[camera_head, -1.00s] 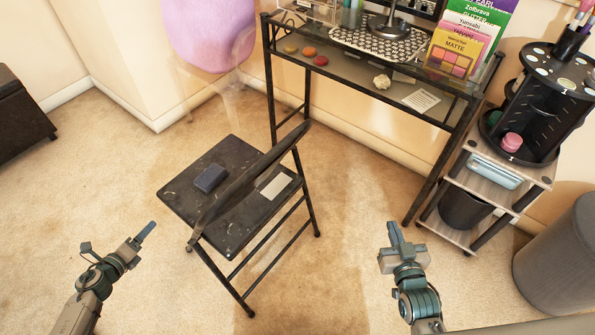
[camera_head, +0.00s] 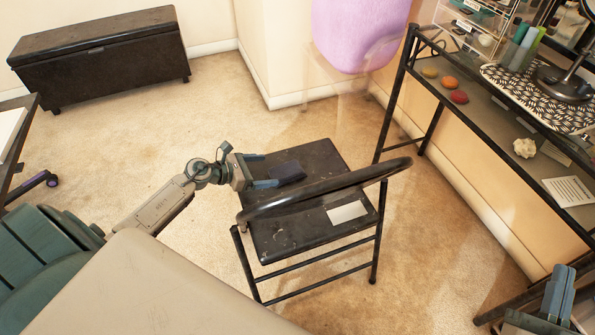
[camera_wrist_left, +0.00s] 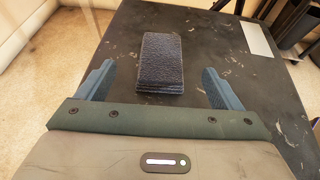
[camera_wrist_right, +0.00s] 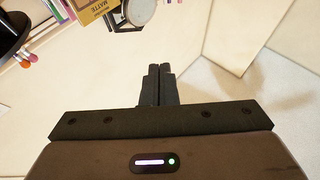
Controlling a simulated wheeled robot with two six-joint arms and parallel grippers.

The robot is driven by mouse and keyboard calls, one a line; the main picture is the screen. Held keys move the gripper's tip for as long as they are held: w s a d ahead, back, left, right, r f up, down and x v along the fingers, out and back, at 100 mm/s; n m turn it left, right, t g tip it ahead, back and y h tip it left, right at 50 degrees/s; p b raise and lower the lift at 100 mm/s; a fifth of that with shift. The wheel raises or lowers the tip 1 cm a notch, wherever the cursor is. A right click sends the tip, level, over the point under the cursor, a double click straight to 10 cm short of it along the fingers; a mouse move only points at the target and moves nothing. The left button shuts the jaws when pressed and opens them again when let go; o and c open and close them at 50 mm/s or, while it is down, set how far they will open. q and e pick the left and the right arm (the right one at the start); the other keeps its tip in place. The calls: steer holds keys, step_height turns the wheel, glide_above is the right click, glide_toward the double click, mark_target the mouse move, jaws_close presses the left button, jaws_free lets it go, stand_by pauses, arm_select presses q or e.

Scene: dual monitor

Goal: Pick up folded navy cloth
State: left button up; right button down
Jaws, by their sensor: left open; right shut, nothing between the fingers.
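The folded navy cloth (camera_head: 287,171) lies on the black seat of the folding chair (camera_head: 276,234). In the left wrist view the cloth (camera_wrist_left: 160,62) is a small textured stack lying flat on the scuffed seat. My left gripper (camera_head: 262,170) is at the cloth's left side, low over the seat. In the left wrist view its fingers (camera_wrist_left: 158,85) are open, one to each side of the cloth, with gaps on both sides. My right gripper (camera_head: 560,290) is at the lower right, away from the chair. In the right wrist view its fingers (camera_wrist_right: 157,85) are together and empty.
The chair's curved back bar (camera_head: 325,190) crosses just in front of the cloth. A white sheet (camera_head: 347,211) lies on the seat. A black desk (camera_head: 470,110) with small items stands at the right. A dark chest (camera_head: 100,55) stands at the back left.

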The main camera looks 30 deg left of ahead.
mark_target(287, 169)
arm_select(q)
steer(key=x, duration=0.3)
steer(key=shift+w+d+f, duration=0.25)
steer(key=shift+w, duration=0.05)
steer(key=x, duration=0.4)
steer(key=shift+d+f+b, duration=0.15)
steer(key=shift+f+b, duration=0.15)
steer(key=shift+b, duration=0.1)
steer(key=shift+w+d, duration=0.1)
steer(key=shift+w, duration=0.1)
steer(key=c, duration=1.1)
steer(key=shift+o, duration=0.2)
arm_select(e)
steer(key=r+t, duration=0.1)
steer(key=r, duration=0.1)
steer(key=s+r+t, duration=0.1)
steer(key=r+t, duration=0.1)
steer(key=shift+s+n+y, duration=0.2)
steer(key=shift+n+y, duration=0.1)
steer(key=shift+n, duration=0.1)
arm_select(q)
steer(key=shift+r, duration=0.15)
arm_select(e)
steer(key=shift+w, duration=0.1)
